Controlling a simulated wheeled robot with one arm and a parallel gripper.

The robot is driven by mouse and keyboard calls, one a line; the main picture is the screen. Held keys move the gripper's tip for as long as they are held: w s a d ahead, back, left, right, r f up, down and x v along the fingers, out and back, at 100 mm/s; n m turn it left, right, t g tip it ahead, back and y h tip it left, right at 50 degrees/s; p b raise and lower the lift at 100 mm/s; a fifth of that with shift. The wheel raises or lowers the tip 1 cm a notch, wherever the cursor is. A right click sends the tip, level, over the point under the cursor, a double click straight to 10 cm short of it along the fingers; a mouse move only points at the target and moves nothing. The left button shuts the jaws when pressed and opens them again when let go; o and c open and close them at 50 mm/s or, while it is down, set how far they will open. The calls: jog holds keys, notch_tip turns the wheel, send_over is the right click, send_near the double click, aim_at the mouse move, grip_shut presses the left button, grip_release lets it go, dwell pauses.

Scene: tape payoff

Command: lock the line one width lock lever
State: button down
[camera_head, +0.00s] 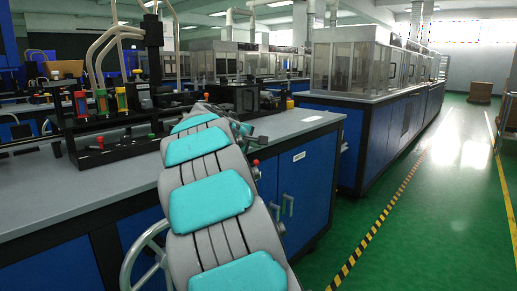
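I cannot tell for certain which part is the line one width lock lever. A small red-knobbed lever (256,163) shows just right of my arm, near the front edge of the grey bench. Another small red knob (206,96) stands beyond the far end of my arm. My grey and teal arm reaches forward over the bench and hides what lies behind it.
The grey bench top (60,196) is bare at left. A black fixture (112,138) with coloured parts and pale hoses stands behind. A white handwheel (147,258) is low at left. Blue cabinets (305,185) stand right, then open green floor (420,235) with striped tape.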

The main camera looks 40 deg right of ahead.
notch_tip(320, 180, up, 9)
jog(key=s, duration=0.2)
jog(key=shift+a+r, duration=0.15)
jog(key=shift+r, duration=0.05)
dwell(0.4)
jog(key=shift+a, duration=0.1)
jog(key=s+a+f+m+g+y, duration=0.1)
jog(key=s+a+f+y, duration=0.2)
jog(key=s+a+f, duration=0.35)
jog(key=s+a+f+g+y, duration=0.1)
jog(key=s+a+f+y, duration=0.15)
jog(key=a+f, duration=0.7)
jog(key=s+a+f+m+y, duration=0.1)
jog(key=s+a+f+y, duration=0.1)
jog(key=s+a+f, duration=0.6)
jog(key=s+a+f+g+y, duration=0.2)
jog(key=s+a+f, duration=0.3)
jog(key=s+a, duration=0.5)
jog(key=s+a+f+g+y, duration=0.2)
jog(key=s+a+f, duration=0.4)
jog(key=s+a, duration=0.3)
jog(key=shift+s+a+m+g+y, duration=0.3)
jog(key=shift+s+a+m+y, duration=0.15)
jog(key=shift+a, duration=0.15)
